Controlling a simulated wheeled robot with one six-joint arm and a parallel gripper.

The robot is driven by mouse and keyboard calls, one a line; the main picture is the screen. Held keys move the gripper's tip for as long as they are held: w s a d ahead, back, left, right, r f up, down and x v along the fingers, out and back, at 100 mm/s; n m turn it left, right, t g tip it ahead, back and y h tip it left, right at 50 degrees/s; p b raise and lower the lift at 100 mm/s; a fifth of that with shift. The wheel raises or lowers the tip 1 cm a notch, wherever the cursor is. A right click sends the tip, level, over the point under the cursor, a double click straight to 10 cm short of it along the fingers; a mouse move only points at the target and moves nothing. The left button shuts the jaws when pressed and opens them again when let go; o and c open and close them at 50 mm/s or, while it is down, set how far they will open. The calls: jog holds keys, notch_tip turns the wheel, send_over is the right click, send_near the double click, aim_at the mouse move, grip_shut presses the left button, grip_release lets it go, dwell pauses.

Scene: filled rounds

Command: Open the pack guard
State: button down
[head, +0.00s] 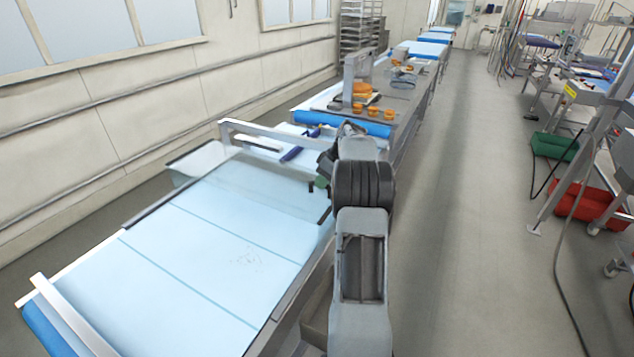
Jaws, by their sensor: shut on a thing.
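The pack guard (262,183) looks like a clear, faintly tinted panel over the far part of the pale blue conveyor belt. It lies low, and its edges are hard to make out. My gripper (322,187) is at the right side of this panel, by the belt's right edge. It is shut at the guard's edge, where a short dark bar shows. My own dark wrist and arm hide most of the grip and the guard's right end.
The conveyor belt (200,255) runs toward me, with a metal bar (72,318) across its near end. A metal frame (250,134) and a blue-handled tool (300,147) are beyond the guard. Orange items (362,90) stand on the farther table. The right aisle is clear.

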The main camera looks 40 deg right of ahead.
jog(key=shift+w+d, duration=0.1)
jog(key=shift+d, duration=0.05)
jog(key=c, duration=1.1)
grip_release()
jog(key=v, duration=1.3)
jog(key=shift+r, duration=0.35)
